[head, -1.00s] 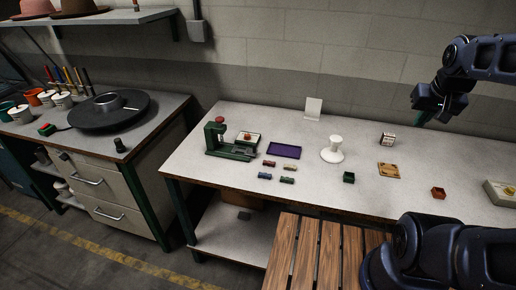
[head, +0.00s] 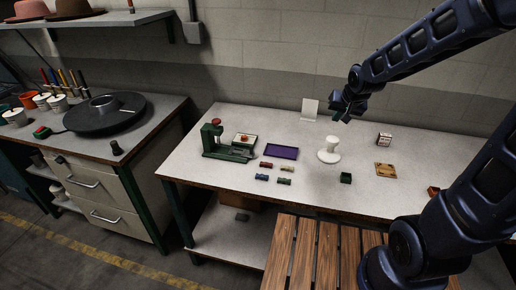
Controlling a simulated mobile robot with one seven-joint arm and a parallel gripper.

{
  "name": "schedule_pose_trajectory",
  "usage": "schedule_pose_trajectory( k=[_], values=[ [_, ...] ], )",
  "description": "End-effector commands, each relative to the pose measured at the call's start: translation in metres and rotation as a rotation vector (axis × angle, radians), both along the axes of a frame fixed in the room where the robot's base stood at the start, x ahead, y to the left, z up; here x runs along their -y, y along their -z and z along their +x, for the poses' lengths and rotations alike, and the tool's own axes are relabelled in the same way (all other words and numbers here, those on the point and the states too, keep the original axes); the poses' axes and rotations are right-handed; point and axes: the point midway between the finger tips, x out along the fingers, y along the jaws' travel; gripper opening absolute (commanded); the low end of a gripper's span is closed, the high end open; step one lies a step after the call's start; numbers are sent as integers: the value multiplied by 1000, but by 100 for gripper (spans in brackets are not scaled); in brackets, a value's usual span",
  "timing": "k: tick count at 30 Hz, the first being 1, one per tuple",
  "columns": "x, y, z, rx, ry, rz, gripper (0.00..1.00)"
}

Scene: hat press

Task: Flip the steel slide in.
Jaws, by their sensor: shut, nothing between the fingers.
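The green press (head: 212,139) with a red knob on top stands at the left end of the white table. A low green bed (head: 232,153) runs to the right from its foot. The steel slide is too small to make out clearly; a light metal part shows beside the press column. My gripper (head: 339,117) is high above the back of the table, to the right of the press and well apart from it. Its fingers are shut and it holds nothing.
A white card (head: 309,110) stands behind.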

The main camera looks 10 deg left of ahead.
Motion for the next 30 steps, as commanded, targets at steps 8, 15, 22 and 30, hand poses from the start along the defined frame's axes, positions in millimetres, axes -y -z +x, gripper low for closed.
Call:
schedule_pose_trajectory(
  k=[8,15,22,30],
  values=[
    [-70,42,7,-10,-41,78,0],
    [-129,80,0,-29,-72,154,0],
    [-176,110,-13,-53,-91,222,0],
    [-199,125,-22,-67,-99,260,0]
  ],
)
